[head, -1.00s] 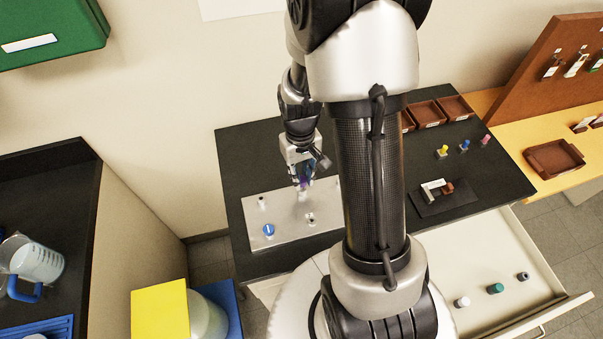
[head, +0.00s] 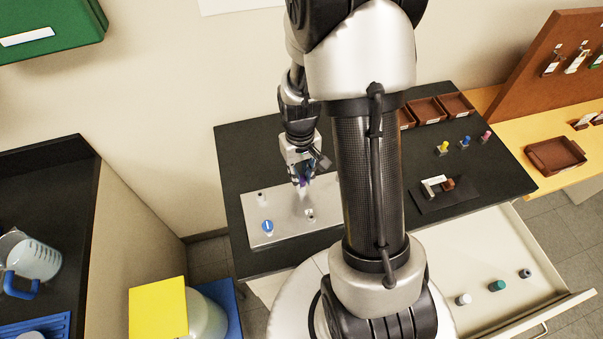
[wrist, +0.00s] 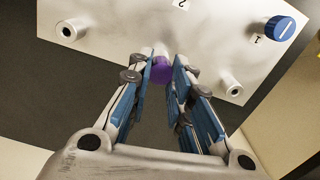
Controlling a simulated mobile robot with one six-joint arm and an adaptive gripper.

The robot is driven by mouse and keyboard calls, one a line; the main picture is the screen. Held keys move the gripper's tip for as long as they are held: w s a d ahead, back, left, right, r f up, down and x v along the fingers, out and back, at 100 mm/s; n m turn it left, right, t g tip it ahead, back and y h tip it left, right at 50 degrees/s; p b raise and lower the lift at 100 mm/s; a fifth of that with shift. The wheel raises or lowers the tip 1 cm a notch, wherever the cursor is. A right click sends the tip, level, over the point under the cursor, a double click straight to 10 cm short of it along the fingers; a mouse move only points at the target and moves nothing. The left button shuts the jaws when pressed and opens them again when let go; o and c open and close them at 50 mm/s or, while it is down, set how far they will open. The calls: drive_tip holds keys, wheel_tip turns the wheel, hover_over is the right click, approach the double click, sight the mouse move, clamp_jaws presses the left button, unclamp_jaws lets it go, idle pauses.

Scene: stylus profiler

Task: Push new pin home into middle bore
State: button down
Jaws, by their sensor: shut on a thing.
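The new pin (wrist: 162,69) has a purple head and is between my gripper's blue-padded fingers in the wrist view. My gripper (head: 303,182) is shut on it over the light metal plate (head: 285,228). In the wrist view the fingers (wrist: 168,75) point toward the plate, and the middle bore lies behind the purple head, mostly hidden. How deep the pin sits cannot be told. Two raised collars with dark bores flank it, one at left (wrist: 70,30) and one at right (wrist: 230,85). They stand clear of the fingers.
A blue knob (head: 267,226) with a white line sits at the plate's corner. Yellow, blue and pink pins (head: 464,142) stand at the right of the black bench (head: 240,150). A dark block with a small fixture (head: 440,188) lies nearer. The open drawer (head: 460,260) holds several small items.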

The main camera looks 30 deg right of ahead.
sight(302, 181)
drive_tip(key=shift+s+a+f, duration=0.1)
drive_tip(key=shift+s+f, duration=0.2)
drive_tip(key=shift+f, duration=0.3)
drive_tip(key=c, duration=1.7)
unclamp_jaws()
drive_tip(key=shift+s, duration=0.15)
drive_tip(key=o, duration=0.3)
drive_tip(key=shift+r, duration=0.1)
wheel_tip(302, 181, up, 9)
drive_tip(key=shift+s+f, duration=0.1)
